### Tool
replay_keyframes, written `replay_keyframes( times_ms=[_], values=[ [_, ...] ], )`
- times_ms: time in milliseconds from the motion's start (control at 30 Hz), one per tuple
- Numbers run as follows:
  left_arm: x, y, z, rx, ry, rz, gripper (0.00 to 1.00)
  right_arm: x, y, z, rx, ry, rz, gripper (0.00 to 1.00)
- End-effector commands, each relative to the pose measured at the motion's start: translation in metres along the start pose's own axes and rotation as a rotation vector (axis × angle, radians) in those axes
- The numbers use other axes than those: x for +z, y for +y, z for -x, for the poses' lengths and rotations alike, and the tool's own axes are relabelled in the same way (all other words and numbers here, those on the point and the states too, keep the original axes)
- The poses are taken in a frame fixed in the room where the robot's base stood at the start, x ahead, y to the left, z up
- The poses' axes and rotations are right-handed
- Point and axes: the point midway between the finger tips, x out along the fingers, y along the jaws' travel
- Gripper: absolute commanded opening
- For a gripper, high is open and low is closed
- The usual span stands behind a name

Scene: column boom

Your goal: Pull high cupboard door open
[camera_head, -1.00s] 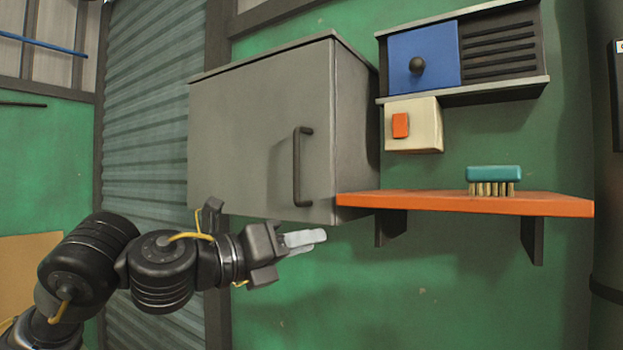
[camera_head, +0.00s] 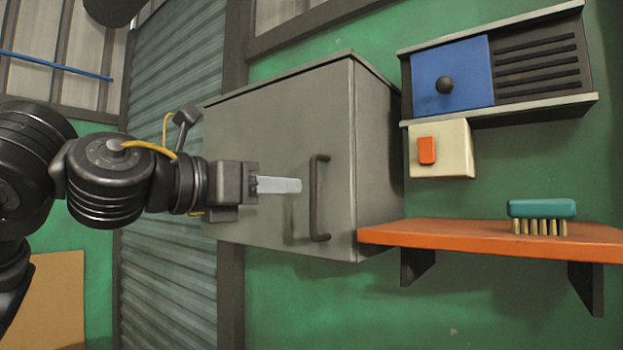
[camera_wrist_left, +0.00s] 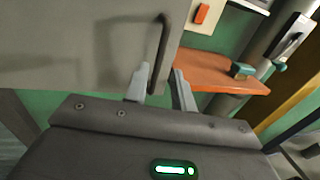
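The high cupboard is a grey box on the green wall, and its grey door (camera_head: 262,135) looks shut. A dark upright bar handle (camera_head: 315,200) is on the door's right side. My left gripper (camera_head: 298,185) is in front of the door, its fingertips just left of the handle in the head view. In the left wrist view the two pale fingers (camera_wrist_left: 160,86) are apart, with the lower end of the handle (camera_wrist_left: 160,50) showing beyond the gap between them. The gripper holds nothing. I cannot tell whether it touches the handle. My right gripper is not in view.
An orange shelf (camera_head: 480,236) with a teal brush (camera_head: 542,209) is right of the cupboard. Above it are a cream box with an orange switch (camera_head: 427,150) and a unit with a blue panel (camera_head: 470,75). The wall below the cupboard is clear.

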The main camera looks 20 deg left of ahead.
Motion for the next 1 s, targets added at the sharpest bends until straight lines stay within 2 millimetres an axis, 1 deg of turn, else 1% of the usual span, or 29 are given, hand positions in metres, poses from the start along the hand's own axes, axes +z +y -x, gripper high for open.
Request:
replay_keyframes(
  times_ms=[33,200,400,533,800,1000],
  values=[
    [0.004,0.000,-0.011,-0.002,0.005,0.003,0.25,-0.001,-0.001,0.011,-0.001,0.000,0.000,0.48],
    [0.004,0.001,-0.041,0.001,0.004,0.004,0.25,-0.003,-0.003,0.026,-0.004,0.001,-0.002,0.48],
    [0.003,0.001,-0.064,0.003,0.001,0.003,0.25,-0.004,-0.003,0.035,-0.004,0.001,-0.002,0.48],
    [0.001,0.001,-0.069,0.003,0.000,0.001,0.25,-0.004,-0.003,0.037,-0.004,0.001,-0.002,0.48],
    [0.000,0.001,-0.070,0.004,-0.001,0.001,0.25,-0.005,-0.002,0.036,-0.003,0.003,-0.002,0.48],
    [0.000,0.002,-0.070,0.004,-0.001,0.001,0.00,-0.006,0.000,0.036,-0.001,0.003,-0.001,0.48]
  ],
)
